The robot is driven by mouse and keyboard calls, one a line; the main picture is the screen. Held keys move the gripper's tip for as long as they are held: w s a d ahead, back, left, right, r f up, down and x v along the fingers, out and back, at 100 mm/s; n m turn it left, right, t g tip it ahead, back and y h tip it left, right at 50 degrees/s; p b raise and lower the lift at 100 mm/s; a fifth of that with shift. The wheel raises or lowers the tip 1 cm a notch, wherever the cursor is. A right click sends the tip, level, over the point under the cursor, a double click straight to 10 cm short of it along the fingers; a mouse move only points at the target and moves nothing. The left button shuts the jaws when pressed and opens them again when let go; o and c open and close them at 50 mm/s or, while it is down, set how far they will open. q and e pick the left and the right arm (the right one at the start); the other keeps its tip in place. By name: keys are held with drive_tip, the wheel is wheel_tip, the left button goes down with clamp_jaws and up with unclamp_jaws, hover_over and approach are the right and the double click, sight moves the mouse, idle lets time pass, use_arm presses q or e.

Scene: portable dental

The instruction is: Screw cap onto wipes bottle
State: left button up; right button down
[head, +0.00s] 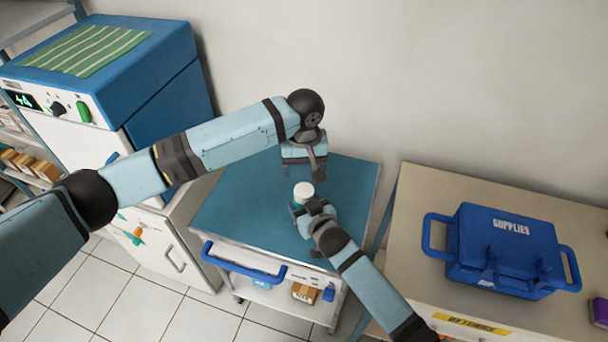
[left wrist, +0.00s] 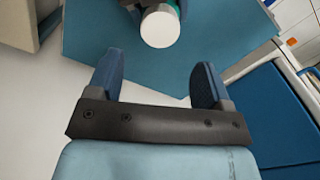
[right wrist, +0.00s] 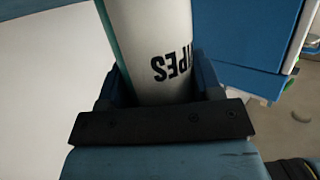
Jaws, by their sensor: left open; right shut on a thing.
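The wipes bottle (right wrist: 150,45) is white with a teal side and the letters "IPES" showing in the right wrist view. My right gripper (head: 308,212) is shut around its body above the blue cart top. A round white cap (head: 303,189) shows at the bottle's upper end; it also shows in the left wrist view (left wrist: 160,27). I cannot tell whether it is screwed tight. My left gripper (left wrist: 157,80) is open and empty. In the head view it is just behind the bottle, apart from it, and the cap lies beyond its fingertips in its wrist view.
The blue-topped cart (head: 238,205) is otherwise clear. A blue supplies box (head: 505,250) stands on the beige counter (head: 420,205) at right. A blue machine with a striped green cloth (head: 85,50) stands at left. A wall is close behind the cart.

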sight(304, 190)
use_arm(q)
drive_tip(key=shift+f, duration=4.05)
drive_tip(key=c, duration=0.6)
drive_tip(key=o, duration=0.7)
drive_tip(key=shift+r, duration=0.1)
